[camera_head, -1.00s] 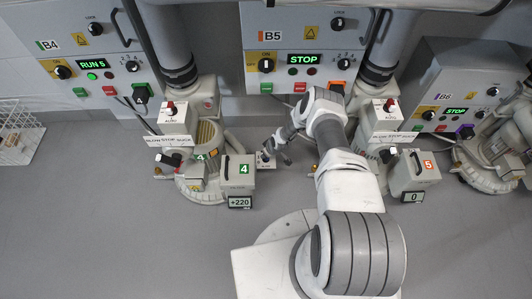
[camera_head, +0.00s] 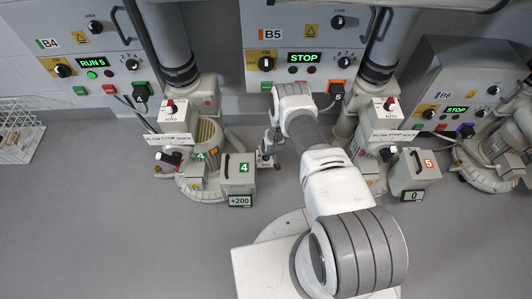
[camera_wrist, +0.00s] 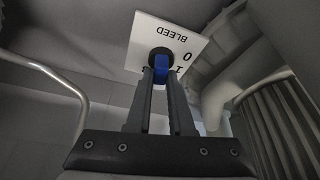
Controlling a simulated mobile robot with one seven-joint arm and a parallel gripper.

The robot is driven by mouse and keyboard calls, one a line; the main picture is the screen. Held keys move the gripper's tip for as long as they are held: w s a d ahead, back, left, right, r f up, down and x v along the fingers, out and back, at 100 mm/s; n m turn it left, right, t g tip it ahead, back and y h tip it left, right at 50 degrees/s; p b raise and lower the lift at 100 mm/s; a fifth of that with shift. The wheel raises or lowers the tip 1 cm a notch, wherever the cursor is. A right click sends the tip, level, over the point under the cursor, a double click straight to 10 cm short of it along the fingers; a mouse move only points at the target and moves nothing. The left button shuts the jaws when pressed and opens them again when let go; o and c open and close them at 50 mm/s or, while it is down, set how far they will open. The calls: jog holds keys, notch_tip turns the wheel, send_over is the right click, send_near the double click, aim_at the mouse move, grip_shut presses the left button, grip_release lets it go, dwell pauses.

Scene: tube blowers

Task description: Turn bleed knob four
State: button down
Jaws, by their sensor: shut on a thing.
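The blue bleed knob (camera_wrist: 161,66) sits on a black round base in front of a white plate marked BLEED (camera_wrist: 147,35). In the wrist view the plate appears upside down, with 0 and 1 readable and another mark partly hidden by my fingers. My gripper (camera_wrist: 160,76) is shut on the blue knob, one finger on each side. In the head view my gripper (camera_head: 268,155) is low beside the grey box labelled 4 (camera_head: 237,168). The display (camera_head: 240,200) under that box reads +200.
Panel B4 (camera_head: 105,62) shows RUN 5; panel B5 (camera_head: 290,75) shows STOP. Blower 5 (camera_head: 412,170) stands right of my arm, its display reading 0. In the wrist view a curved metal handle (camera_wrist: 75,85) is at left and a ribbed grey part (camera_wrist: 275,125) at right. The front floor is clear.

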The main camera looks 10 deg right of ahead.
jog(key=c, duration=0.8)
grip_release()
jog(key=p+v, duration=0.7)
jog(key=v, duration=1)
jog(key=shift+r, duration=0.25)
jog(key=shift+s, duration=0.1)
